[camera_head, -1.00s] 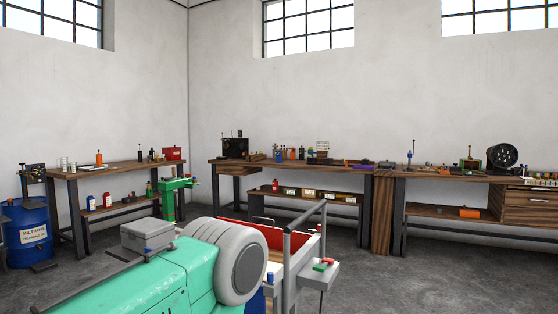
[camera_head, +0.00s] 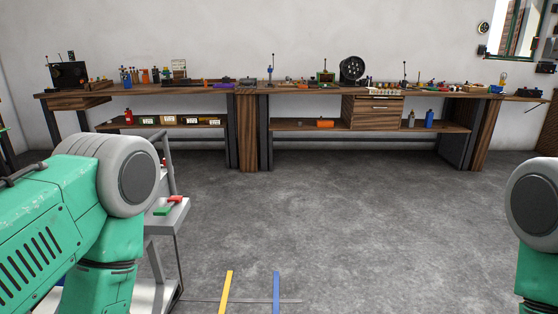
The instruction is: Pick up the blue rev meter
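I cannot pick out a blue rev meter for certain; the bench items are small from here. A small blue upright device with a thin stem (camera_head: 270,70) stands on the long wooden workbench (camera_head: 300,91) near its middle. A flat purple-blue item (camera_head: 223,85) lies on the bench to its left. A blue container (camera_head: 126,78) stands further left. My green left arm with its grey joint fills the lower left, and part of my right arm shows at the right edge. Both grippers are out of view, and the bench is well beyond my arms.
A grey cart with a small shelf (camera_head: 170,216) stands by my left arm, with red and green pieces on it. Yellow (camera_head: 226,292) and blue (camera_head: 276,292) bars show at the bottom edge. The grey concrete floor (camera_head: 330,210) before the bench is open.

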